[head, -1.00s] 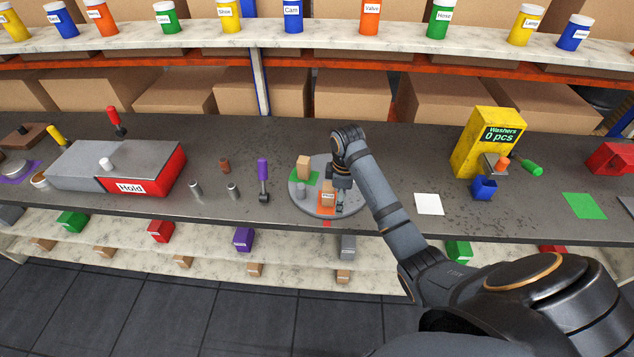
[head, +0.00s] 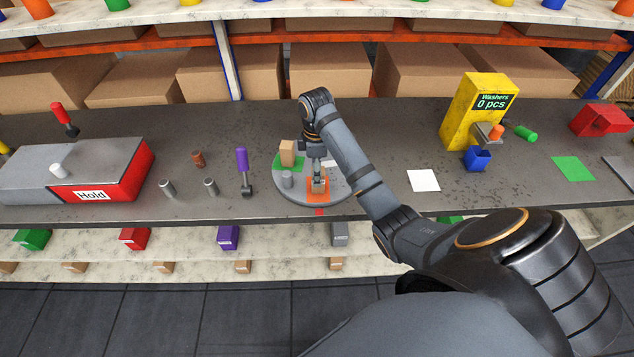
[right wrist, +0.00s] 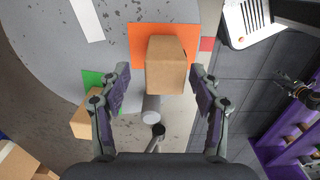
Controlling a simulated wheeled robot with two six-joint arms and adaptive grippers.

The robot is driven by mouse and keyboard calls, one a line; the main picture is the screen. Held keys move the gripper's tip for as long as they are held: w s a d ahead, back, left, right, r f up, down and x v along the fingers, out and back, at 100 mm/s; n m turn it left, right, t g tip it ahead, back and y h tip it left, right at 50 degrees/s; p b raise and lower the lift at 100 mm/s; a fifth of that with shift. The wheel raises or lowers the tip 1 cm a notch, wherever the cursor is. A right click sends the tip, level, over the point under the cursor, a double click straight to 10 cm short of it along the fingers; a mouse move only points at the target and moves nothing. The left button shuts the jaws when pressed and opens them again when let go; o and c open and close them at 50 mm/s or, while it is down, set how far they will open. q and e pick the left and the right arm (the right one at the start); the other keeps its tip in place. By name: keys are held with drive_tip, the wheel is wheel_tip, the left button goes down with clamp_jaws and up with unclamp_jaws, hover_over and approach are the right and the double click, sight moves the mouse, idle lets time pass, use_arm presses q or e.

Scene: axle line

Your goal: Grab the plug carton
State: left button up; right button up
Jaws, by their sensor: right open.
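A small tan carton (right wrist: 166,66) stands on an orange patch (right wrist: 136,42) of the grey round turntable (right wrist: 50,55). In the head view this carton (head: 319,186) is partly hidden by my right gripper (head: 317,182); no label on it is readable now. In the right wrist view my right gripper (right wrist: 160,76) is open, one finger on each side of the carton with visible gaps. A second tan carton (head: 288,152) stands on a green patch at the turntable's back left. My left gripper is not in view.
A grey cylinder (head: 287,179) stands on the turntable close to the carton. A purple-handled lever (head: 243,165) stands left of the turntable. A white square (head: 423,180) and a yellow washer dispenser (head: 474,112) are to the right. The counter's front edge is close.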

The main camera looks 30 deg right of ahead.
drive_tip(key=f+b, duration=0.1)
drive_tip(key=b, duration=0.1)
drive_tip(key=s+f+b, duration=0.1)
drive_tip(key=f, duration=0.1)
drive_tip(key=shift+d+f+b, duration=0.1)
drive_tip(key=shift+f+b, duration=0.15)
drive_tip(key=shift+b, duration=0.15)
drive_tip(key=shift+w+f+p, duration=0.2)
drive_tip(key=shift+f+p, duration=0.45)
drive_tip(key=shift+p, duration=0.15)
drive_tip(key=shift+s, duration=0.1)
drive_tip(key=c, duration=1.3)
drive_tip(key=shift+r, duration=0.55)
wheel_tip(320, 180, up, 4)
drive_tip(key=shift+s+f+p, duration=0.15)
drive_tip(key=shift+f+p, duration=0.1)
drive_tip(key=shift+p, duration=0.75)
drive_tip(key=s+r+p, duration=0.2)
drive_tip(key=s, duration=0.2)
drive_tip(key=s+r+p, duration=0.2)
drive_tip(key=s+r, duration=0.1)
drive_tip(key=s, duration=0.2)
drive_tip(key=s+a+r+p, duration=0.1)
drive_tip(key=s+r+p, duration=0.1)
drive_tip(key=s+r, duration=0.1)
drive_tip(key=shift+s+r+p, duration=0.2)
drive_tip(key=shift+s+p, duration=0.2)
drive_tip(key=shift+s, duration=0.4)
